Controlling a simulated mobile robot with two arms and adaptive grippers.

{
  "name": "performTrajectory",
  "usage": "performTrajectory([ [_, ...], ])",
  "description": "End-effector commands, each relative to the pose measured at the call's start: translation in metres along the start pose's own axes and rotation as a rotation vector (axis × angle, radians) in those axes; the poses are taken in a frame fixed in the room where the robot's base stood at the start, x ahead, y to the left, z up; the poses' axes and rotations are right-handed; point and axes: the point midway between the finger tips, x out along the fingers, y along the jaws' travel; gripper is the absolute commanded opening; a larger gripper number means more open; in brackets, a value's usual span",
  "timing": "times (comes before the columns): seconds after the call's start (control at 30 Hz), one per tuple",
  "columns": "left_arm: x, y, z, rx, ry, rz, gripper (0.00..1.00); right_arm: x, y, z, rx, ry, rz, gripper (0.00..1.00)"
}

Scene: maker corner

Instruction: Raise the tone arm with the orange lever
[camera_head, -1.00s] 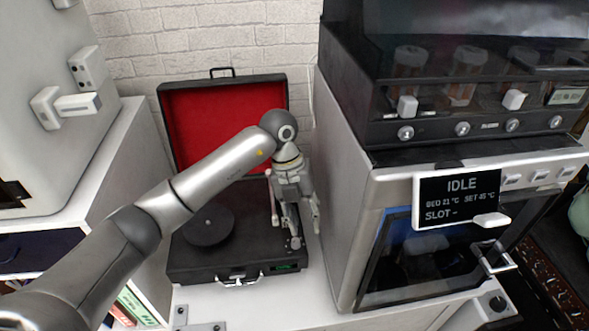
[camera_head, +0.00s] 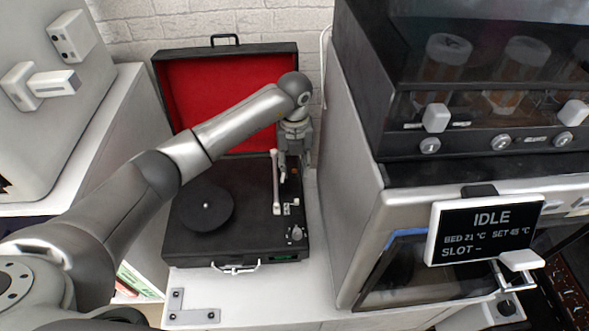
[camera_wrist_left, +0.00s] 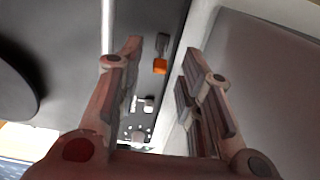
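The black record player (camera_head: 240,222) stands open on the white counter, its red-lined lid raised at the back. The pale tone arm (camera_head: 275,183) runs along the right part of its deck and also shows at the top of the left wrist view (camera_wrist_left: 108,25). My left gripper (camera_head: 294,165) hangs over the deck's right rear, just right of the tone arm. In the left wrist view its fingers (camera_wrist_left: 161,58) are apart and empty. The orange lever (camera_wrist_left: 160,66) appears between them there, with no contact visible. My right gripper is in neither view.
A round black platter (camera_head: 205,209) fills the deck's left side, and a knob (camera_head: 296,233) sits at its front right. A tall grey machine with an "IDLE" screen (camera_head: 484,231) stands close on the right. A white cabinet stands on the left.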

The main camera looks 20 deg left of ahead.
Motion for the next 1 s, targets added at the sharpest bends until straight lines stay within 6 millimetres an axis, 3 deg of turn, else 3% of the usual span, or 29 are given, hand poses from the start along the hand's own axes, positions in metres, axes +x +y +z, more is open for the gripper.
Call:
performTrajectory([
  [0.2, 0.019, 0.0, 0.0, -0.001, 0.0, -0.001, 0.34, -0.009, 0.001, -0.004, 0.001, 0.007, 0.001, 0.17],
  [0.5, 0.021, 0.0, 0.0, -0.001, -0.001, -0.001, 0.34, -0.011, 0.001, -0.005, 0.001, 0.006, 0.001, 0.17],
  [0.77, 0.021, 0.0, 0.0, -0.001, -0.001, -0.001, 0.01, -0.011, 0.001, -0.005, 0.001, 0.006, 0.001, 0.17],
  [1.0, 0.021, 0.0, 0.001, -0.001, 0.009, 0.0, 0.0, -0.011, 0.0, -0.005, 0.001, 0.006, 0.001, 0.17],
])
